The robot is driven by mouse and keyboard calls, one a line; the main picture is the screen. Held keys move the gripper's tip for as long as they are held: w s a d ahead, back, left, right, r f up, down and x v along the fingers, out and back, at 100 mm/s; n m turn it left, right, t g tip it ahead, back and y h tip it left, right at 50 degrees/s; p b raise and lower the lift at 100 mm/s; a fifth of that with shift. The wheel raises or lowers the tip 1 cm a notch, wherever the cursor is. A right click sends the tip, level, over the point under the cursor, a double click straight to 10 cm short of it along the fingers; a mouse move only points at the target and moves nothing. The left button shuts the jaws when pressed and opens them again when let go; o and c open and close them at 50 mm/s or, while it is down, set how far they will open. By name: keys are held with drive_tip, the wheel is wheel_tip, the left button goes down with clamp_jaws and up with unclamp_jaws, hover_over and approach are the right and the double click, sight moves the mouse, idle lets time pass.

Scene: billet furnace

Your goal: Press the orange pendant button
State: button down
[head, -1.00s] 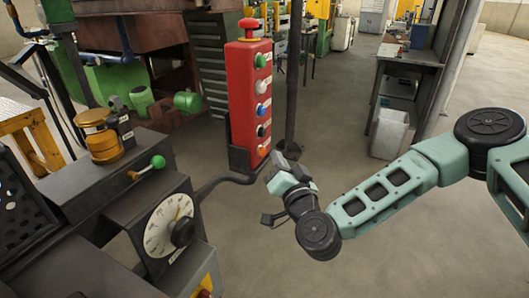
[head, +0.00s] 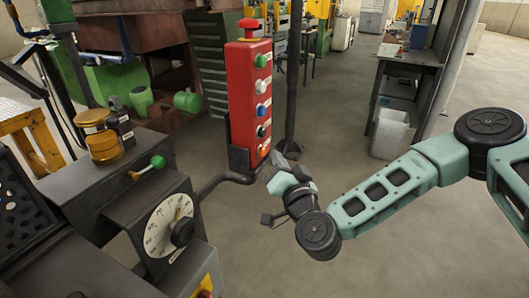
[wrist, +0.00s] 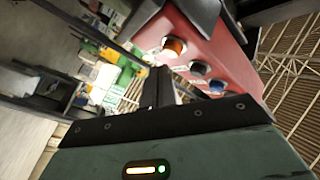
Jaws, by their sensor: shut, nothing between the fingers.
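The red pendant box (head: 247,100) stands upright in a dark holder on a bent arm, with a red knob on top. Its face carries a column of green, white, blue, black and orange buttons. The orange button (head: 263,151) is the lowest. It also shows in the wrist view (wrist: 174,47), with the black and blue buttons beside it. My gripper (head: 277,157) is shut and empty, close to the lower right of the box by the orange button. In the wrist view its closed fingers (wrist: 158,75) point just below the orange button. I cannot tell whether they touch it.
A machine with a dial (head: 168,228) and a green-knobbed lever (head: 157,162) stands at the left. A dark post (head: 293,80) rises behind the pendant. A grey bench (head: 410,70) and a white bin (head: 391,133) are at the back right. Floor in front is clear.

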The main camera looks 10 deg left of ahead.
drive_tip(key=shift+a, duration=0.15)
drive_tip(key=shift+w+a, duration=0.15)
drive_tip(key=shift+a, duration=0.1)
drive_tip(key=shift+w+a, duration=0.15)
drive_tip(key=shift+a, duration=0.35)
idle(0.7)
drive_tip(key=shift+d, duration=0.1)
drive_tip(key=shift+s+d, duration=0.3)
drive_tip(key=shift+d, duration=0.5)
drive_tip(key=d, duration=0.1)
drive_tip(key=s+d, duration=0.1)
drive_tip(key=d, duration=0.2)
drive_tip(key=shift+s+d, duration=0.35)
drive_tip(key=shift+a, duration=0.1)
idle(0.6)
